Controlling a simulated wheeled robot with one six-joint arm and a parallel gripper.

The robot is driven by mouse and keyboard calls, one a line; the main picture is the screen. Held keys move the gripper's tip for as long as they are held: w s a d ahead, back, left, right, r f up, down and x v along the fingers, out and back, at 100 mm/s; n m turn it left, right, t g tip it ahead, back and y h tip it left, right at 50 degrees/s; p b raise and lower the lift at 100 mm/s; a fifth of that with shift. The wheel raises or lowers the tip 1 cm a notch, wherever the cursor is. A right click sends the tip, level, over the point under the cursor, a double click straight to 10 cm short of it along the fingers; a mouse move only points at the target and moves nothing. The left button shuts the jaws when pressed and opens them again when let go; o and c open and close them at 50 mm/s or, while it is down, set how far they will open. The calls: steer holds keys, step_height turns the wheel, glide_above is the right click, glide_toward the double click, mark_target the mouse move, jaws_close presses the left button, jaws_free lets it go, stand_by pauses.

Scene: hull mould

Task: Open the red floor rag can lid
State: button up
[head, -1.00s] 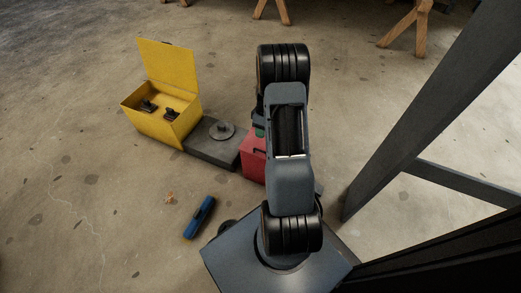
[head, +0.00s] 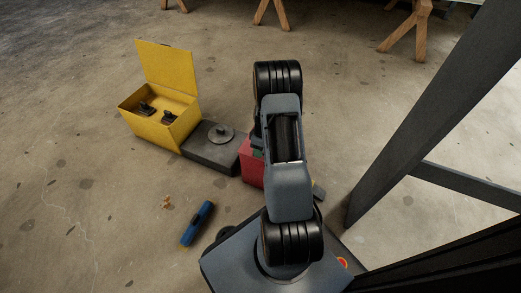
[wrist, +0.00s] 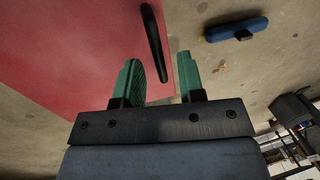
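The red rag can (head: 250,172) stands on the floor, mostly hidden behind my arm in the head view. Its flat red face (wrist: 70,45) fills the left of the wrist view. A black bar handle (wrist: 154,38) runs along that face near its edge. My gripper (wrist: 160,76) has two green fingers, spread apart with a gap between them. The near end of the handle shows in that gap in the picture; I cannot tell whether it is between the fingers in depth. No touch is visible. In the head view, a green finger shows right at the can's top.
A yellow box (head: 158,130) with its lid up and black items inside stands at the left. A dark grey slab with a round knobbed disc (head: 220,133) lies between it and the can. A blue tool (head: 197,223) lies on the floor. A dark post (head: 420,110) rises at the right.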

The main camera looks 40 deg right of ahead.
steer(key=shift+c, duration=0.5)
jaws_close()
steer(key=shift+r, duration=0.15)
